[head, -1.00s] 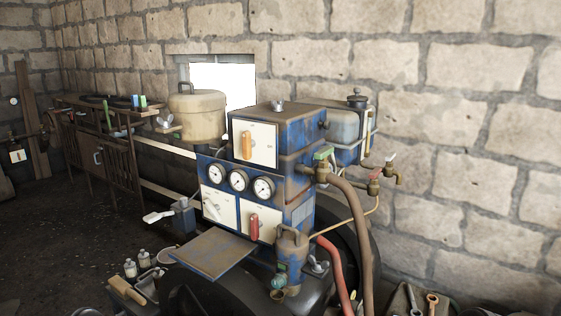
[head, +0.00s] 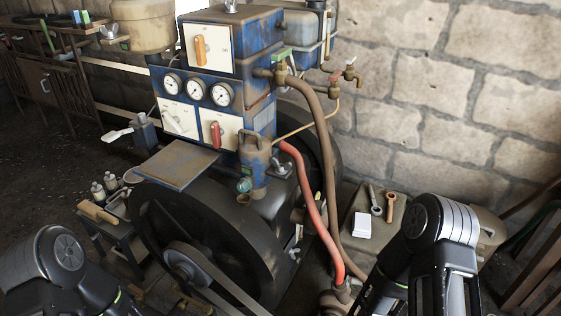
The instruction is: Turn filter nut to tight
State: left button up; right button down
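A small brown and blue canister with a looped handle on its lid (head: 254,155) stands at the engine's front right, below the gauge panel. It looks like the filter. A light wing nut (head: 281,166) sits just right of it, and a teal knob (head: 244,185) is at its lower left. I cannot tell for sure which part is the filter nut or how tight it is. Links of my left and right arms show in the bottom corners, both apart from the canister. Neither gripper's fingertips show.
A red hose (head: 311,205) and a brown hose (head: 328,170) hang right of the canister. A dark flywheel (head: 165,225) and belt (head: 225,285) lie below. Wrenches (head: 376,200) and a white block (head: 363,225) lie on a stand at right. A side table with bottles (head: 98,192) is at left.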

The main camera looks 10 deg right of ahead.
aim_at(282, 168)
jog(key=k+l, duration=0.1)
jog(key=l, duration=0.4)
jog(key=k+l, duration=0.1)
jog(key=l, duration=0.35)
jog(key=k+l+z, duration=0.1)
jog(key=l, duration=0.4)
jog(key=i+l, duration=0.35)
jog(key=l, duration=0.15)
jog(key=i+l+z, duration=0.1)
jog(key=i+l, duration=0.25)
jog(key=l, duration=0.15)
